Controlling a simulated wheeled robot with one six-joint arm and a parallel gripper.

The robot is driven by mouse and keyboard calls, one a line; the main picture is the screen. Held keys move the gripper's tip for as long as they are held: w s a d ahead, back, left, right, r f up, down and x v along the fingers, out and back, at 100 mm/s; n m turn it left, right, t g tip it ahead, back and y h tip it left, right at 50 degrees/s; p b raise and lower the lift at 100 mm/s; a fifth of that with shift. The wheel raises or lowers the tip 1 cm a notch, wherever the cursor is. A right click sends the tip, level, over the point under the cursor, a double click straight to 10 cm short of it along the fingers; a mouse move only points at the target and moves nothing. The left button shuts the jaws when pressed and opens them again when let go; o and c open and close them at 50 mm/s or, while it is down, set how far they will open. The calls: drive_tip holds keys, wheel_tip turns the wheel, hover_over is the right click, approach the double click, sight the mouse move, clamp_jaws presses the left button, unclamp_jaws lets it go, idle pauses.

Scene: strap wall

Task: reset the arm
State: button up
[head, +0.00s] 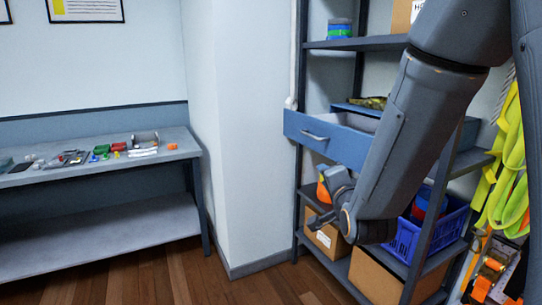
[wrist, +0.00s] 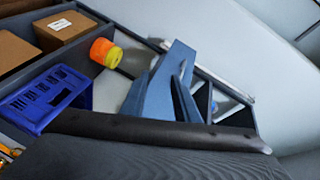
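My arm reaches down across the right of the head view, in front of the shelf rack. My gripper (head: 338,200) is at its lower end, below and in front of a pulled-out blue drawer (head: 338,147) with a grey handle. In the wrist view a long dark part of my gripper crosses the lower half. The opening between the fingers does not show clearly, and I see nothing held. The blue drawer also shows in the wrist view (wrist: 153,97), beyond this dark part.
The rack (head: 297,190) holds a blue crate (head: 405,240), cardboard boxes (head: 328,238) and an orange item (head: 323,192) close to my gripper. Yellow straps (head: 508,160) hang at the right. A workbench (head: 100,170) with small items stands left. The floor between is clear.

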drive_tip(key=s+d+f+n+g+h, duration=0.1)
drive_tip(key=s+d+f+n+g, duration=0.3)
drive_tip(key=s+f+n+g, duration=0.85)
drive_tip(key=s+f+g, duration=0.2)
drive_tip(key=s+g, duration=0.1)
drive_tip(key=s, duration=1)
drive_tip(key=shift+s+d+f+n, duration=0.15)
drive_tip(key=shift+d+f+n, duration=0.15)
drive_tip(key=shift+d+n, duration=0.1)
drive_tip(key=shift+g, duration=0.25)
